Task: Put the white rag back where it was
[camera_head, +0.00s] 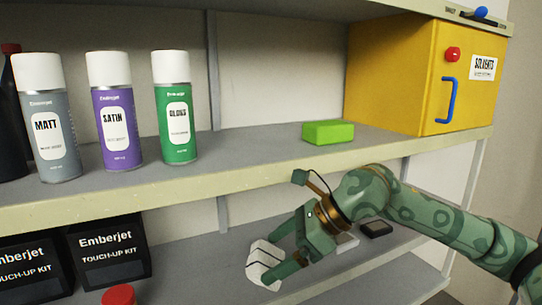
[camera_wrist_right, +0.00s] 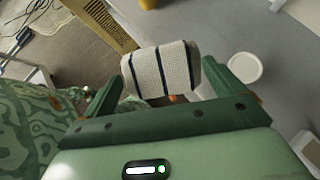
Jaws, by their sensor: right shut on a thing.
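The white rag (camera_head: 263,265) has thin dark stripes and is held in my right gripper (camera_head: 275,260), over the lower shelf at the front. In the right wrist view, the rag (camera_wrist_right: 165,68) spans between the two green fingers of my right gripper (camera_wrist_right: 163,78), which are shut on it. I cannot tell whether the rag touches the lower shelf. My left gripper is in neither view.
The upper shelf (camera_head: 250,165) bears several spray cans, a green block (camera_head: 328,132) and a yellow solvents cabinet (camera_head: 400,75). On the lower shelf, black touch-up kit boxes (camera_head: 108,252) stand left; a dark item (camera_head: 376,229) lies right. A red cap (camera_head: 118,295) shows bottom left.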

